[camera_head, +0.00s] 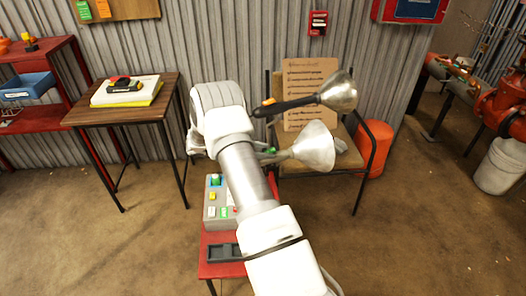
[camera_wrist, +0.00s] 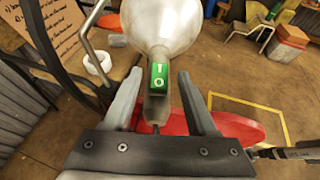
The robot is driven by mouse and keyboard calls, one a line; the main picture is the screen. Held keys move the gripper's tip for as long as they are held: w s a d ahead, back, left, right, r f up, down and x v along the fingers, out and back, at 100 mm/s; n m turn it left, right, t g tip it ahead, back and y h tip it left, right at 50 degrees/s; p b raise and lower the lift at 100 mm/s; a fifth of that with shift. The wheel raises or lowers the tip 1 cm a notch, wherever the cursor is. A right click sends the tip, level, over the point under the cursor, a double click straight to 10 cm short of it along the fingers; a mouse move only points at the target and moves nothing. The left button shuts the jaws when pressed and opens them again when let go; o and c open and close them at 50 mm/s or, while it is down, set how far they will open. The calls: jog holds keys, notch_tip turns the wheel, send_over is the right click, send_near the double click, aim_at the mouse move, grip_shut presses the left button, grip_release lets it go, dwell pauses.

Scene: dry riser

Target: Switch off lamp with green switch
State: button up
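The lamp with the green switch has a pale cone-shaped metal shade (camera_head: 313,147); part of its handle is hidden behind my arm. In the wrist view its shade (camera_wrist: 160,22) is at the top, and the green switch (camera_wrist: 159,76), marked with a line and a circle, faces the camera on the grey handle. My gripper (camera_wrist: 158,79) is open, one finger on each side of the handle, with visible gaps. In the head view the fingers are hidden. A second lamp (camera_head: 338,92), with an orange switch (camera_head: 268,101) and dark handle, is just above it.
A chair (camera_head: 345,165) with a written board (camera_head: 310,85) stands behind the lamps. A red table (camera_head: 222,270) with a button box (camera_head: 212,200) is below my arm. A wooden table (camera_head: 120,115) stands left. Floor at lower right is clear.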

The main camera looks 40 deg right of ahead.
jog(key=p+v, duration=0.2)
jog(key=v, duration=1.5)
jog(key=shift+a+p, duration=0.15)
jog(key=shift+p, duration=0.15)
jog(key=shift+w+r, duration=0.1)
jog(key=shift+r, duration=0.05)
